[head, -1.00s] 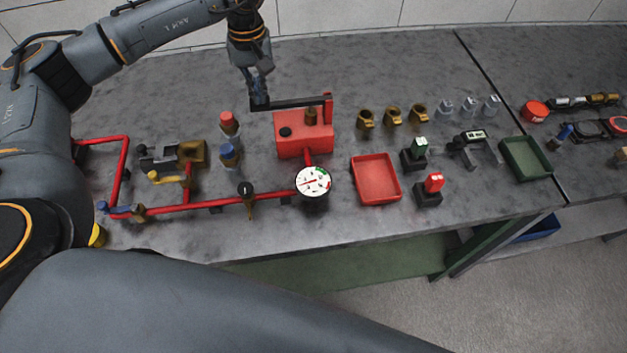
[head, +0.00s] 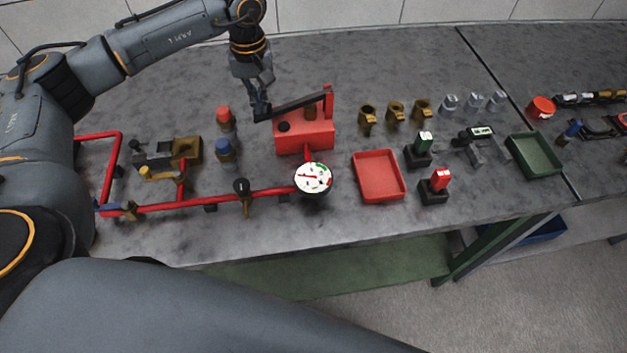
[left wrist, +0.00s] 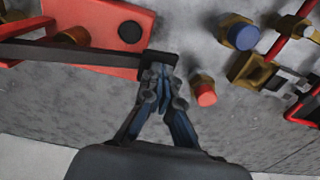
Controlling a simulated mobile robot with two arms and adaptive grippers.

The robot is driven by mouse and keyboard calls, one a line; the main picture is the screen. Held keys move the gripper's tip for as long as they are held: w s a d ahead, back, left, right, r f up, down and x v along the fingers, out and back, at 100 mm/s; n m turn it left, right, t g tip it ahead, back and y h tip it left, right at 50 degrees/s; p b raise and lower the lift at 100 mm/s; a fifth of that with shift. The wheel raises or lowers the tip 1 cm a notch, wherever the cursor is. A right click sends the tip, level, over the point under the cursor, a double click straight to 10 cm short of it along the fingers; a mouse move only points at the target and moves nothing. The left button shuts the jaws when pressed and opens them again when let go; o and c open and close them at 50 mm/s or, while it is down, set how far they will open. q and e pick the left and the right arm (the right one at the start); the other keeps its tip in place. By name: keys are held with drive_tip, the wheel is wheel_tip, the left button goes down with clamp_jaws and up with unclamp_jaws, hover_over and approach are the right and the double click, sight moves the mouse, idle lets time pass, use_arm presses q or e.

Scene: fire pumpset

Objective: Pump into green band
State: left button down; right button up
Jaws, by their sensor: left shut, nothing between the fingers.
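The red hand pump (head: 304,136) stands on the grey bench, with a black lever (head: 300,103) hinged on a red post at its right. The lever slopes down to its left end. My left gripper (head: 261,106) is at that end; in the left wrist view its closed fingertips (left wrist: 158,72) are against the black block at the lever's end (left wrist: 158,59), holding nothing between them. The white round gauge (head: 313,178) has a green band at its upper right. Its red needle appears to point left, outside the green. My right gripper is out of view.
A red pipe (head: 160,206) with valves runs left from the gauge. Red-topped and blue-topped fittings (head: 226,152) stand left of the pump. A red tray (head: 378,177), brass fittings (head: 395,112) and a green tray (head: 535,155) are to the right.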

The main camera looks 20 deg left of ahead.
use_arm(q)
drive_tip(key=shift+f, duration=0.5)
drive_tip(key=shift+a+r+p, duration=0.1)
drive_tip(key=shift+r+p, duration=0.6)
drive_tip(key=shift+r, duration=0.6)
drive_tip(key=shift+r+p, duration=0.95)
drive_tip(key=shift+r, duration=0.8)
drive_tip(key=shift+f, duration=0.2)
